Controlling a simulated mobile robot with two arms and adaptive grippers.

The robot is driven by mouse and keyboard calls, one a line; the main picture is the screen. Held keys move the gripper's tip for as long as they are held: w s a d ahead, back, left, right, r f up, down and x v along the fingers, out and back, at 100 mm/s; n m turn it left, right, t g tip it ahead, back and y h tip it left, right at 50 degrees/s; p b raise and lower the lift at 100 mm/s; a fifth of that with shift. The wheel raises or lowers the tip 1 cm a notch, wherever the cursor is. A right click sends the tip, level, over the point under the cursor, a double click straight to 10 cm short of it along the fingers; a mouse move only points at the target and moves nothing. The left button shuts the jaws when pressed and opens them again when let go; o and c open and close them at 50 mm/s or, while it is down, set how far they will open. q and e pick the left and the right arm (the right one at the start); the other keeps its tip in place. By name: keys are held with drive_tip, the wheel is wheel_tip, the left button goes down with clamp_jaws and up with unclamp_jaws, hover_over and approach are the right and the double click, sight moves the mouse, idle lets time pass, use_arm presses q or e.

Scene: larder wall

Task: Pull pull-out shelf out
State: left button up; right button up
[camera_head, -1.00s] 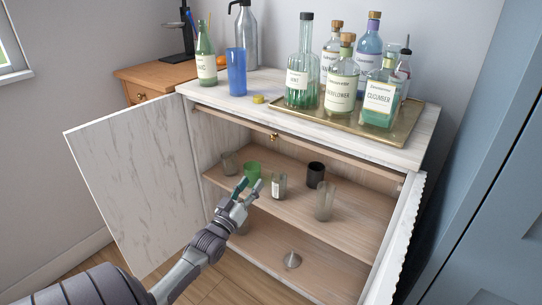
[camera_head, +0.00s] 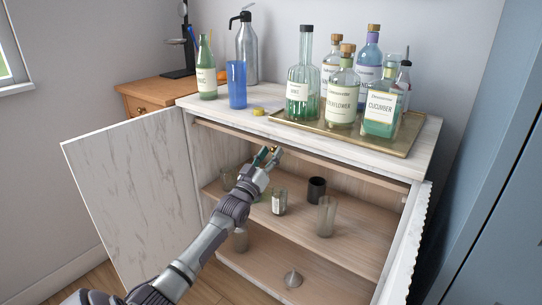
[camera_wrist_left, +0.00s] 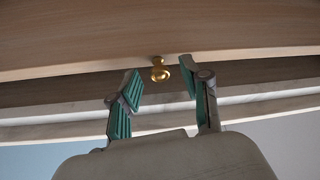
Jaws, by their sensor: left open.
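The pull-out shelf (camera_head: 335,166) shows as a thin wooden edge just under the cabinet's marble top, and it looks pushed in. Its small brass knob (camera_head: 275,148) is partly hidden by my fingers. My left gripper (camera_head: 267,156) is open in front of the knob. In the left wrist view its green-padded fingers (camera_wrist_left: 162,74) stand on either side of the knob, with gaps between. My right gripper is not in view.
The cabinet's left door (camera_head: 130,195) and right door (camera_head: 408,245) stand open. Glasses, a black cup (camera_head: 316,190) and a funnel (camera_head: 292,278) sit on the shelves inside. Bottles on a brass tray (camera_head: 400,147) and a blue glass (camera_head: 236,85) stand on top.

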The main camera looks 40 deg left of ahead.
use_arm(q)
drive_tip(key=shift+w+a+r, duration=0.1)
drive_tip(key=shift+w+r, duration=0.05)
drive_tip(key=shift+w, duration=0.2)
clamp_jaws()
